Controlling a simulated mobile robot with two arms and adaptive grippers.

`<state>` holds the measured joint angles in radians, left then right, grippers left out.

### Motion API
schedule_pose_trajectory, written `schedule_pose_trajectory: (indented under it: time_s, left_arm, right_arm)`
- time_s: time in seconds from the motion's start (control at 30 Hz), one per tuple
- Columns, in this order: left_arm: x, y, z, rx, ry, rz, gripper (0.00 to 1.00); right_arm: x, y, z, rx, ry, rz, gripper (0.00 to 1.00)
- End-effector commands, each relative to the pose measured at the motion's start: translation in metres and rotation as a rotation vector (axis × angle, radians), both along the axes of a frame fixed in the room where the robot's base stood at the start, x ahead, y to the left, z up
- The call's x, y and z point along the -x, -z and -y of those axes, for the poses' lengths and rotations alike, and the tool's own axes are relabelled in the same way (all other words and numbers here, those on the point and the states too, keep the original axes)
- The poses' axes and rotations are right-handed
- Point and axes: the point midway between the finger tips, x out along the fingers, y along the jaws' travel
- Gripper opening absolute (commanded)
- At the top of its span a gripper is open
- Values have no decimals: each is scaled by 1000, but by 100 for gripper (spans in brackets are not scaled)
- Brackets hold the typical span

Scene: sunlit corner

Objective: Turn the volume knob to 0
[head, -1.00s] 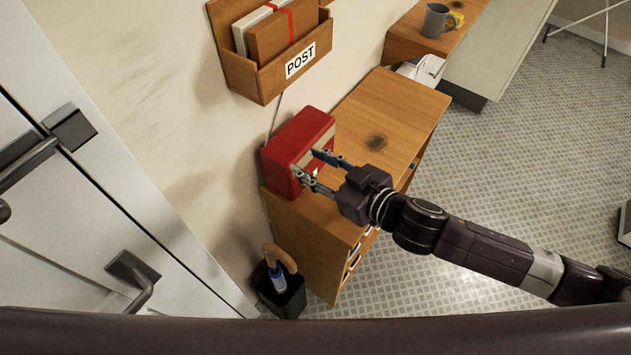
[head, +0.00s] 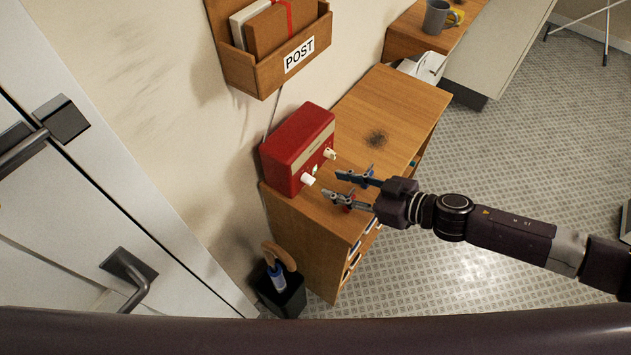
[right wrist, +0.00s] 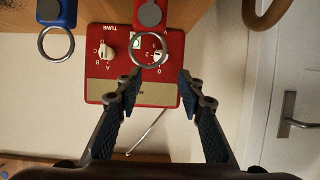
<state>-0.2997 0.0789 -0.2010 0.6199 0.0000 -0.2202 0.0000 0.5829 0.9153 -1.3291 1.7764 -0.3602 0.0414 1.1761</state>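A red radio (head: 297,148) stands on the wooden cabinet (head: 385,110) against the wall. It has two pale knobs: the volume knob (head: 308,180) nearer me and the tune knob (head: 330,153) farther along. The right wrist view shows the radio upside down. There the volume knob (right wrist: 158,57), beside small numbers, is partly hidden by a metal ring; its exact setting is unclear. The tune knob (right wrist: 106,51) is at left. My right gripper (head: 345,186) is open and empty, in front of the radio, apart from the knob. My left gripper is not in view.
A blue tag with a ring (right wrist: 56,42) lies near the cabinet's front edge; a similar grey-topped one shows beside it. A post rack (head: 270,75) hangs above the radio. A black bin (head: 288,295) stands beside the cabinet. The cabinet top right of the radio is mostly clear.

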Motion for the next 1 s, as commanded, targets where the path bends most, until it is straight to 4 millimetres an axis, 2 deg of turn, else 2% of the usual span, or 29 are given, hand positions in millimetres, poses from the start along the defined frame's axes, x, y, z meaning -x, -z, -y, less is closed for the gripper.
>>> schedule_pose_trajectory:
  time_s: [0.03,0.3,0.5,0.93,1.0]
  left_arm:
    - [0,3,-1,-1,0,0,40]
    - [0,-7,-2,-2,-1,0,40]
    - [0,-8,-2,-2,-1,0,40]
    - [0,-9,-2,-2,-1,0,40]
    - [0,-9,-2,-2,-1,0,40]
  right_arm:
    - [1,13,0,-1,2,-5,35]
    - [-22,26,-35,-2,0,1,35]
    - [-34,35,-51,0,1,0,35]
    - [-38,39,-58,0,1,0,35]
    - [-38,39,-58,0,1,0,30]
